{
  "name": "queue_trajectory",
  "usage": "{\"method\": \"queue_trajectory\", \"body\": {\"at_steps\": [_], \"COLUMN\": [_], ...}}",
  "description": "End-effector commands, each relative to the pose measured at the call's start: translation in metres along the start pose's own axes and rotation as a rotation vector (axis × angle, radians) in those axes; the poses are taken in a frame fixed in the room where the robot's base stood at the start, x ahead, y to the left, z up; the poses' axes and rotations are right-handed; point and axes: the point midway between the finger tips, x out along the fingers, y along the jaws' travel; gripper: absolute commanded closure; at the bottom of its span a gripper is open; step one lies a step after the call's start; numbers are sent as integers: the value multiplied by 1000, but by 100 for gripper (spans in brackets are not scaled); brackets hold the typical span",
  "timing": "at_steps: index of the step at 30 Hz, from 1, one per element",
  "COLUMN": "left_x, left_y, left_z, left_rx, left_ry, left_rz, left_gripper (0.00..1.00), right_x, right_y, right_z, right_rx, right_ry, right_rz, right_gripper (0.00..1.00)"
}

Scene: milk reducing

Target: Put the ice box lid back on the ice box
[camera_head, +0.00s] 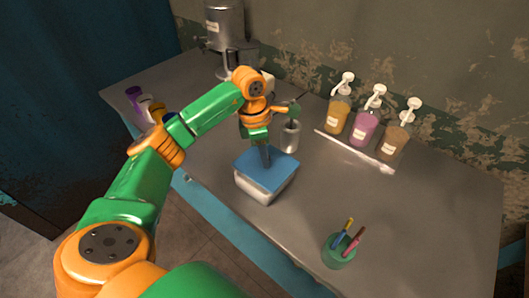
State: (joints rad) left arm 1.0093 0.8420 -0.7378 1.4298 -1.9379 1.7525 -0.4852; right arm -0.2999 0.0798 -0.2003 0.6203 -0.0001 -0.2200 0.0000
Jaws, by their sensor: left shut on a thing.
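The ice box (262,191) is a pale, whitish box near the front edge of the grey table. The blue ice box lid (278,176) lies over its top; I cannot tell whether it is fully seated. My left gripper (265,160) points down at the lid from above and is shut on it near the lid's back part. The grip itself is small and dark in the picture. My right gripper is not in view.
A metal cup (289,136) stands just behind the box. Three pump bottles (365,126) stand at the back right beside a pale strip (354,151). A green pen cup (339,252) is at front right. A metal dispenser (226,30) stands at the back left. The right tabletop (440,210) is clear.

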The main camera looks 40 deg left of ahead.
Motion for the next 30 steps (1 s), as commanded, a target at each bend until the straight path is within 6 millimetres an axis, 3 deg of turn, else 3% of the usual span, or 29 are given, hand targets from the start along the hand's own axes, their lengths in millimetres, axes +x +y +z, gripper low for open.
{"method": "queue_trajectory", "body": {"at_steps": [8, 9, 12, 22, 24, 26, 30], "left_x": [10, 10, 9, 5, -4, -10, -46], "left_y": [0, 0, 0, 0, 0, 1, 1], "left_z": [-2, -2, -1, -1, 1, 1, 1], "left_rx": [-1, -1, -1, 0, 0, 0, -1], "left_ry": [0, 0, 0, 0, -1, -3, -6], "left_rz": [0, 0, 0, 0, 0, 3, 6], "left_gripper": [100, 69, 42, 42, 42, 42, 42], "right_x": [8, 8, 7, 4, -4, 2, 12], "right_y": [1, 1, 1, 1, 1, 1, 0], "right_z": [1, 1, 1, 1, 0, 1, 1], "right_rx": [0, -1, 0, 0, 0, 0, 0], "right_ry": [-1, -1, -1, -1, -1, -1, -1], "right_rz": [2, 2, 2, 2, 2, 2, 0], "right_gripper": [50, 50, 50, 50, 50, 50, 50]}}
